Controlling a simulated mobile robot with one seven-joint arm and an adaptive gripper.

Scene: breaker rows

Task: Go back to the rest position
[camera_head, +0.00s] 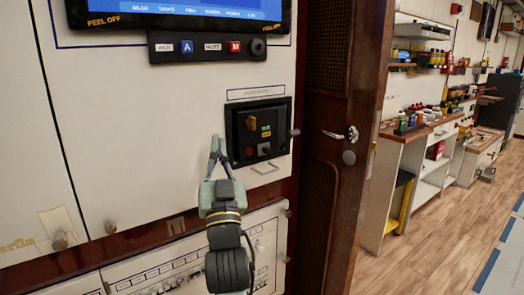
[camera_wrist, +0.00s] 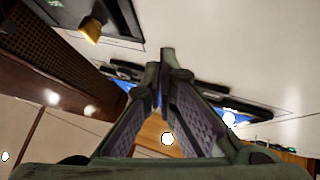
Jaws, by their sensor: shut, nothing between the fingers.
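My gripper (camera_head: 214,140) is shut and empty in the head view, its fingertips together and pointing up in front of the white panel. The switch box's orange knob (camera_wrist: 91,29) shows at upper left there, apart from the fingers. I cannot tell the exact gap to the panel.
A screen (camera_head: 190,12) and a button strip (camera_head: 207,47) are above my gripper. A lower panel with a row of breakers (camera_head: 180,265) is below. A dark wooden door (camera_head: 330,150) stands to the right. Beyond it are workbenches (camera_head: 410,170) and open wooden floor (camera_head: 445,225).

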